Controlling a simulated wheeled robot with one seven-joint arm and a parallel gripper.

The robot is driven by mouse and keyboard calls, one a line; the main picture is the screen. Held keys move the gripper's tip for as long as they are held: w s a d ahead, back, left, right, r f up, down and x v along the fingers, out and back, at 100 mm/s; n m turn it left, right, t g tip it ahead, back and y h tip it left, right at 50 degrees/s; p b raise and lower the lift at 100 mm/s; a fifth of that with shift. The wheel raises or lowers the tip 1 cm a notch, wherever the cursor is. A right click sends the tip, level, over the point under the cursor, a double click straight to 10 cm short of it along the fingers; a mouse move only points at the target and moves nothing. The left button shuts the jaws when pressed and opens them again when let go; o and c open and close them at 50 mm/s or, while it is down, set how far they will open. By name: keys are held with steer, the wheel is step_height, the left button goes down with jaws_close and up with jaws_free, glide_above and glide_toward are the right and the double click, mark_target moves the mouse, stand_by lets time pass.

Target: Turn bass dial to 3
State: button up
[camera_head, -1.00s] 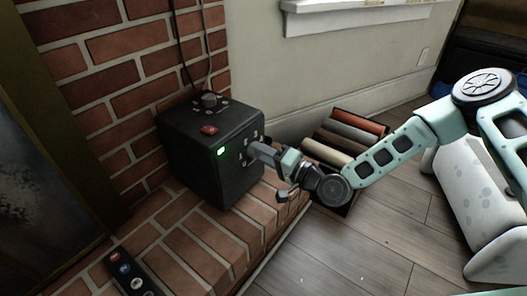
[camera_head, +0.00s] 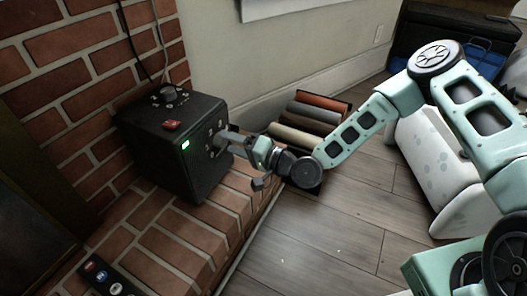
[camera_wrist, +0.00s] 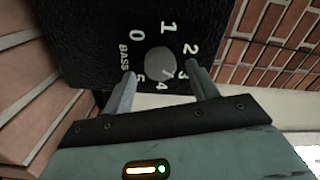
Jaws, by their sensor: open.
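The black amplifier box (camera_head: 150,150) stands on the brick hearth against the brick wall. In the wrist view its bass dial (camera_wrist: 160,62) is a round grey knob, with the word BASS at its left and the numbers 0 to 5 around it. A small mark seems to show on the knob's lower edge near the 4, but I cannot read it surely. My gripper (camera_wrist: 162,72) is open, with one fingertip on each side of the knob; whether they touch it is unclear.
Rolled fabrics (camera_head: 298,140) lie behind my gripper. A remote (camera_head: 105,280) lies on the hearth.

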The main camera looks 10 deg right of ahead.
steer(key=p+v, duration=0.5)
steer(key=v, duration=1.1)
steer(key=shift+s, duration=0.15)
steer(key=shift+d, duration=0.1)
steer(key=s+r+n+g+h+p, duration=0.4)
steer(key=s+r+n+g+h, duration=0.9)
steer(key=s+r, duration=0.9)
step_height(320, 180, up, 40)
steer(key=w+m+t+p, duration=0.1)
steer(key=w+t+p, duration=0.1)
steer(key=p, duration=3.5)
steer(key=shift+a+f+h+p, duration=0.2)
steer(key=shift+a+h+p, duration=0.1)
steer(key=shift+p, duration=0.1)
